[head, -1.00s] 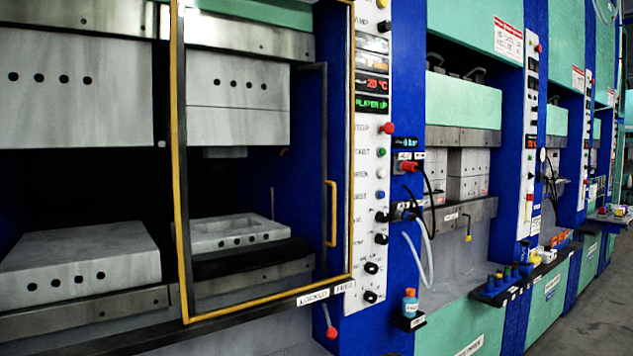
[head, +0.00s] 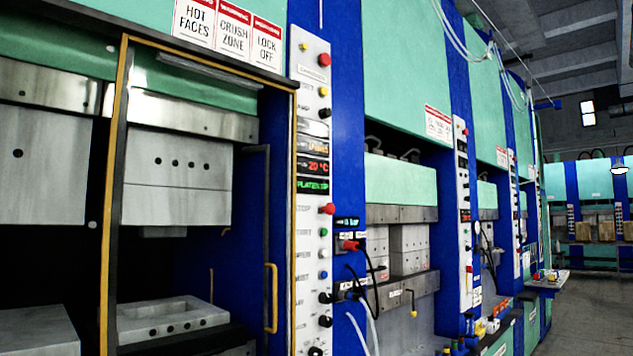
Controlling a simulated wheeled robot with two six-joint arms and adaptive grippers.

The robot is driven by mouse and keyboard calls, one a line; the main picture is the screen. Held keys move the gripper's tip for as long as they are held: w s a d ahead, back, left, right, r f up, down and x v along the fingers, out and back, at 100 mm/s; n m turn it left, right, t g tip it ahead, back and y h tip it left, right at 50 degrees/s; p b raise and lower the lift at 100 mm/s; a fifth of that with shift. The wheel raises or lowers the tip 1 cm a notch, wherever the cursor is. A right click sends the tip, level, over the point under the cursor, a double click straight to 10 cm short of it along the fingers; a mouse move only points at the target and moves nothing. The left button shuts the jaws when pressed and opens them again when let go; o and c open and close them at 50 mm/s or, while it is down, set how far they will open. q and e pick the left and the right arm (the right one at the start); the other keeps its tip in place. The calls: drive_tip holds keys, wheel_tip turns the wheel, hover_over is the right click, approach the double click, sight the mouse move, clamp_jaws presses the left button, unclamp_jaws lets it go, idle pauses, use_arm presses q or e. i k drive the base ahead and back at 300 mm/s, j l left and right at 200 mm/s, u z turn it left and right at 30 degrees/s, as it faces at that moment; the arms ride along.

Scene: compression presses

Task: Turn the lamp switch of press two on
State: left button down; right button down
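A row of green and blue presses runs away to the right. The nearest press carries a white control panel (head: 310,190) with a red knob, coloured buttons, displays reading 20 °C and PLATEN UP, and black knobs lower down. A black knob (head: 324,113) sits beside a partly readable label ending in "AMP". Which way it is turned is too small to tell. A second press (head: 400,110) stands beyond, with its own narrow panel (head: 464,215); its labels are too small to read. I cannot read which press is number two. Neither of my grippers shows.
A yellow-framed guard door (head: 113,200) with a yellow handle (head: 271,298) fronts the nearest press. Cables and a hose hang by a blue post (head: 347,120). A small shelf (head: 547,281) juts out farther along. The grey floor (head: 590,310) at right is clear.

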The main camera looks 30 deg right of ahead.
sight(324, 113)
drive_tip(key=l+u, duration=0.3)
drive_tip(key=l, duration=3.1)
drive_tip(key=i, duration=0.05)
